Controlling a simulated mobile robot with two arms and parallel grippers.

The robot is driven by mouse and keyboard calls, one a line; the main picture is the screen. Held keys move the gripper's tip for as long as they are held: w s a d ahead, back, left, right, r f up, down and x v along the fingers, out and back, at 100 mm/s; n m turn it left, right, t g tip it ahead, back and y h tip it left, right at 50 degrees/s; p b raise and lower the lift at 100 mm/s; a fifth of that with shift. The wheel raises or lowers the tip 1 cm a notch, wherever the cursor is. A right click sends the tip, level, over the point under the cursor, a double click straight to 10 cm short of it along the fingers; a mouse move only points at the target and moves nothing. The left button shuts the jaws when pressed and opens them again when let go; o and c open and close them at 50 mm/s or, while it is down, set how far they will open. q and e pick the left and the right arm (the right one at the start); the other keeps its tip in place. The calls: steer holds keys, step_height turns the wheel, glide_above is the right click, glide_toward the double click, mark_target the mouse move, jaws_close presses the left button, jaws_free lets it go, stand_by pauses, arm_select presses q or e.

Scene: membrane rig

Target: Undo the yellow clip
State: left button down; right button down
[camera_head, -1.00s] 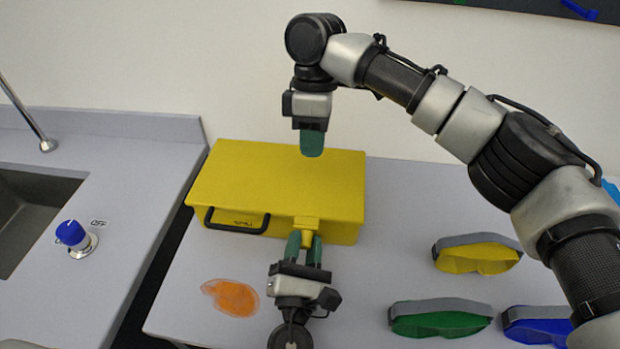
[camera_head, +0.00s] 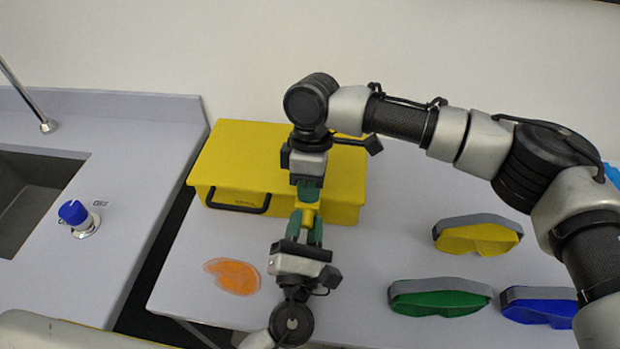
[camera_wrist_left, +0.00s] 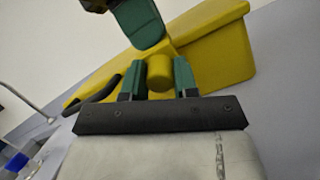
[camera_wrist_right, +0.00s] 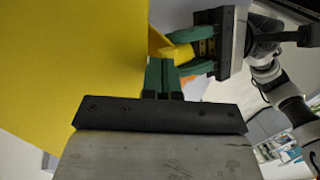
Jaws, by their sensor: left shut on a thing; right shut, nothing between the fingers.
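The yellow clip (camera_head: 307,215) is at the front of the yellow case (camera_head: 235,152), near its right end. My left gripper (camera_head: 307,228) is shut on the clip from the front; in the left wrist view the clip (camera_wrist_left: 159,72) sits between the two green fingers. My right gripper (camera_head: 308,189) is shut and empty, pointing down just above and behind the clip, at the case's front edge. In the right wrist view its closed fingers (camera_wrist_right: 162,75) are beside the clip (camera_wrist_right: 180,52); whether they touch it, I cannot tell. The right gripper hides part of the lid's front edge.
A black handle (camera_head: 237,208) is on the case's front. An orange spill-like patch (camera_head: 233,276) lies front left on the table. Yellow (camera_head: 477,235), green (camera_head: 440,298) and blue goggles (camera_head: 538,307) lie to the right. A blue-topped knob (camera_head: 73,213) stands by the sink.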

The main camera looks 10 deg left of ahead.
steer(key=shift+s+f+t, duration=0.25)
steer(key=shift+s+t, duration=0.05)
steer(key=shift+s, duration=0.5)
arm_select(q)
steer(key=c, duration=1)
jaws_free()
arm_select(e)
steer(key=shift+s, duration=0.15)
arm_select(q)
steer(key=shift+o, duration=0.8)
steer(key=shift+r, duration=0.1)
arm_select(e)
steer(key=shift+d, duration=0.1)
arm_select(q)
steer(key=shift+a+r, duration=0.1)
